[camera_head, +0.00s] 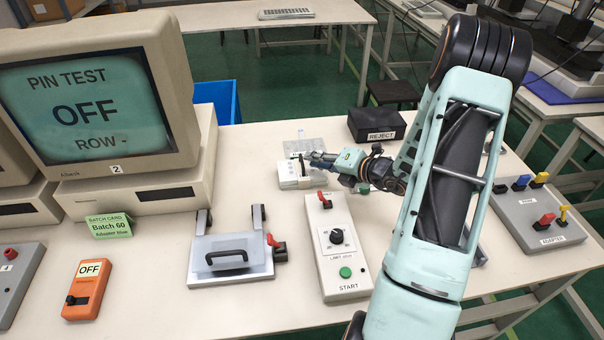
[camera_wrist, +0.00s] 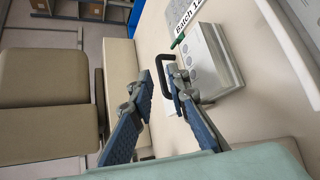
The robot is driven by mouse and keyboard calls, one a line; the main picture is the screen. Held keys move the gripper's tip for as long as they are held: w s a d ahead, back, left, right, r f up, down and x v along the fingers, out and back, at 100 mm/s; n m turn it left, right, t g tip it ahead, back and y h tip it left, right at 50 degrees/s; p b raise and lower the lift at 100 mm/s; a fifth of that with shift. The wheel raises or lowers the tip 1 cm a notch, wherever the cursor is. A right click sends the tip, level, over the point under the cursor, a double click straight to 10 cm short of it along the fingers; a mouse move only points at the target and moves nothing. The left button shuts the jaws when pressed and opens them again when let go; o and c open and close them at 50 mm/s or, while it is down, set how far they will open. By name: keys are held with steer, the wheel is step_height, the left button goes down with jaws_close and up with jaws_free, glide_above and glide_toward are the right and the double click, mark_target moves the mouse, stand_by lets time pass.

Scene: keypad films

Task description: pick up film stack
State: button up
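The film stack is a pale block (camera_head: 287,180) with a dark handle, on the table near its middle in the head view. In the wrist view, the pale stack (camera_wrist: 222,62) lies right of the fingers, with a black loop handle (camera_wrist: 163,60) and a green strip beside it. My gripper (camera_head: 312,158) reaches in from the right, at the stack's handle. In the wrist view my gripper (camera_wrist: 158,76) has its two blue fingers apart. The handle shows between the fingertips and is partly hidden behind the right finger. I cannot tell whether either finger touches it.
A black REJECT box (camera_head: 376,124) stands behind my gripper. A clear sheet (camera_head: 312,146) lies behind the stack. A START control panel (camera_head: 338,250) and a clear-lidded fixture (camera_head: 232,256) stand in front. A monitor (camera_head: 100,95) reads PIN TEST OFF. Bare table lies around the stack's left side.

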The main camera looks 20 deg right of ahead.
mark_target(306, 167)
steer(key=x, duration=0.4)
steer(key=shift+w, duration=0.15)
jaws_close()
